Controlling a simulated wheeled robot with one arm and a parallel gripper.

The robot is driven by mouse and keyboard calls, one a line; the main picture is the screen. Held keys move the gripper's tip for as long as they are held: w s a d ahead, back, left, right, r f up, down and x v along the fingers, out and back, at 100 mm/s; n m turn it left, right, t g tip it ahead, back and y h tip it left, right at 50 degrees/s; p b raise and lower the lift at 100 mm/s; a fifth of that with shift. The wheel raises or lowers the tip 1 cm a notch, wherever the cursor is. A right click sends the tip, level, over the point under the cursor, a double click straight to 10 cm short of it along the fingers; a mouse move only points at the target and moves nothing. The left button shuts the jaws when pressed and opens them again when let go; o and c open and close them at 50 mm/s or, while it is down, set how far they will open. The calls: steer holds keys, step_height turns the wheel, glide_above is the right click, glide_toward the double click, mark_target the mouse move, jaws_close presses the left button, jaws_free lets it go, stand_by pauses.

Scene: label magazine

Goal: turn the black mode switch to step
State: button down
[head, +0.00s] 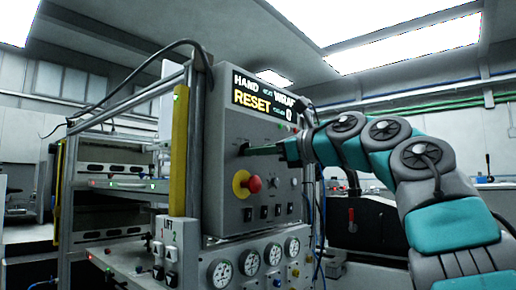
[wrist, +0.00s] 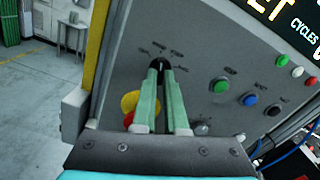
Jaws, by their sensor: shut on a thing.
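The black mode switch (wrist: 156,64) is a small dark knob on the grey panel, with small position labels around it that I cannot read. In the wrist view my gripper (wrist: 160,76) has its two green fingers closed on the knob from both sides. The fingers hide most of the knob, so I cannot tell which position it points to. In the head view my gripper (head: 246,150) reaches in from the right and touches the panel (head: 226,110) at the switch, below the display.
A red emergency button (head: 254,184) on a yellow base sits just below the switch. Green (wrist: 219,85), blue (wrist: 249,99) and black (wrist: 274,109) buttons lie to the right in the wrist view. A yellow post (head: 179,150) stands left of the panel; gauges (head: 221,272) are below.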

steer(key=m, duration=0.4)
steer(key=shift+a, duration=0.1)
steer(key=shift+s+m, duration=0.1)
steer(key=shift+m, duration=1.8)
steer(key=shift+m, duration=0.3)
steer(key=c, duration=1)
jaws_free()
steer(key=shift+o, duration=0.2)
steer(key=b+v, duration=0.1)
steer(key=v, duration=0.6)
steer(key=shift+s+d, duration=0.25)
steer(key=shift+d, duration=0.05)
